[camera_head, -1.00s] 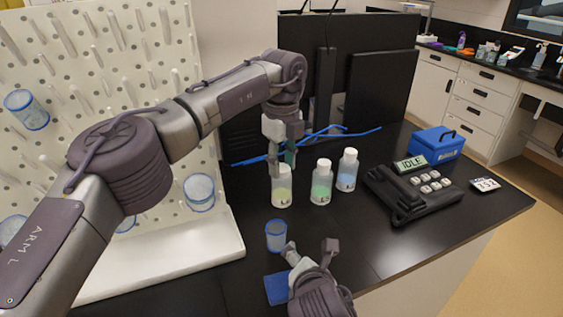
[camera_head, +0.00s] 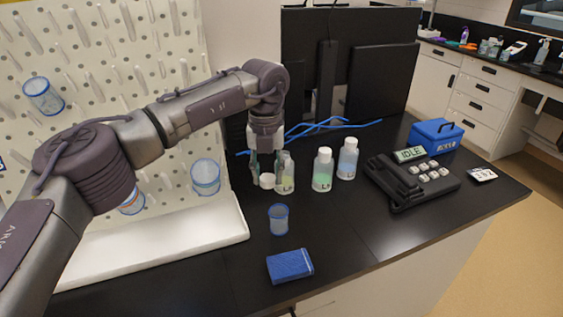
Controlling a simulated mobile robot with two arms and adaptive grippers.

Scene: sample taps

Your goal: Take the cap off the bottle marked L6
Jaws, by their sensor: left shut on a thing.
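My left gripper (camera_head: 264,172) is shut on a small white cap (camera_head: 267,181), held low just left of the leftmost bottle (camera_head: 288,183). That bottle is upright with pale yellow-green contents; the gripper partly overlaps its left side, and its top is hard to make out. A bottle with green contents (camera_head: 322,173) and one with blue contents (camera_head: 347,161) stand to its right, both with white caps on. The labels are too small to read fully, so I cannot tell which is L6. My right gripper is not in view.
A blue-rimmed clear beaker (camera_head: 278,219) and a blue box-like pad (camera_head: 289,266) are in front. A dark keypad device showing IDLE (camera_head: 412,181) and a blue case (camera_head: 435,135) stand right. A pegboard (camera_head: 110,60) and white tray (camera_head: 180,246) are left. Blue cables lie behind.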

